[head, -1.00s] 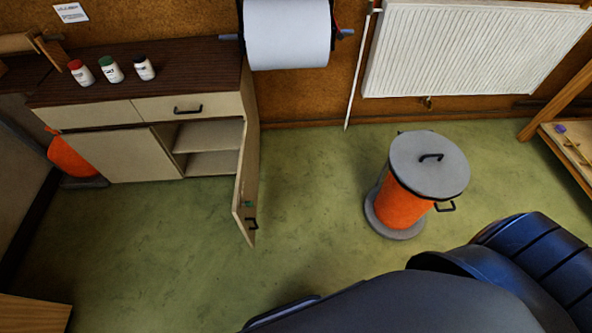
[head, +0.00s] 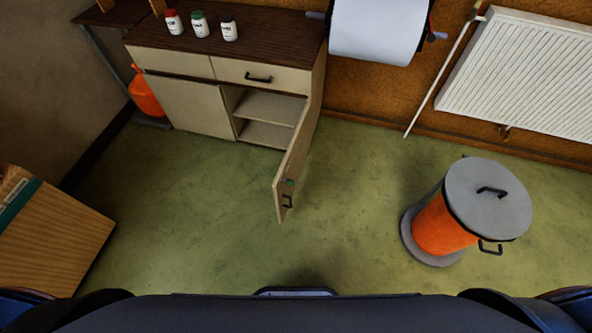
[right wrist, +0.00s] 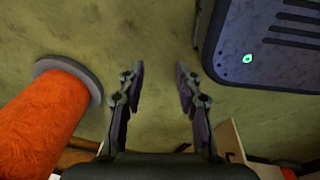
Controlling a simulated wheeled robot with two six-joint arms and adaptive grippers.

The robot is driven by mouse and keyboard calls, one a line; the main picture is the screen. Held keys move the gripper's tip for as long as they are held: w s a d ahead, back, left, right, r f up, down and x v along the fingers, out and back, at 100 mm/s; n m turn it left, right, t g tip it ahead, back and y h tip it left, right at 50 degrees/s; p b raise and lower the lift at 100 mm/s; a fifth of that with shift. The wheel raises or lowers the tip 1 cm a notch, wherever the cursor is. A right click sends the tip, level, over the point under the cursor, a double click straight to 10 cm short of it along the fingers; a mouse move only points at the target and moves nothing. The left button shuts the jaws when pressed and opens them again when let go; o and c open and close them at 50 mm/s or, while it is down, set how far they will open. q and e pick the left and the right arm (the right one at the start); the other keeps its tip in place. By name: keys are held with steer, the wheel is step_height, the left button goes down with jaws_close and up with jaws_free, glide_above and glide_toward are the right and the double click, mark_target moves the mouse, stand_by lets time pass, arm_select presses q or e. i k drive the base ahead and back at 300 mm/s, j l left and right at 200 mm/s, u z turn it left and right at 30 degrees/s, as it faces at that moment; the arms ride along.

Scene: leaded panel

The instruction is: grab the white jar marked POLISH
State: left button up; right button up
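Three white jars stand upright in a row on the dark top of a low cabinet in the head view. One has a red lid (head: 173,22), one a green lid (head: 200,25) and one a black lid (head: 229,29). Their labels are too small to read, so I cannot tell which is marked POLISH. My right gripper (right wrist: 160,78) shows in the right wrist view with its two fingers apart and nothing between them. It is far from the jars, with green floor beyond it. My left gripper is not in view.
The cabinet (head: 190,105) has its right door (head: 298,165) swung open into the room. An orange bin with a grey lid (head: 487,200) stands at right. A wooden box (head: 50,240) is at lower left. A paper roll (head: 378,30) and radiator (head: 530,75) are on the wall. Green floor between is clear.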

mark_target(174, 23)
steer(key=i+j, duration=0.25)
steer(key=j, duration=0.2)
steer(key=i+j, duration=0.55)
steer(key=j, duration=0.3)
steer(key=i+j+u, duration=0.3)
steer(key=i+j, duration=0.15)
steer(key=j, duration=0.15)
steer(key=i+j+u, duration=0.25)
steer(key=i+j, duration=0.2)
steer(key=i, duration=0.05)
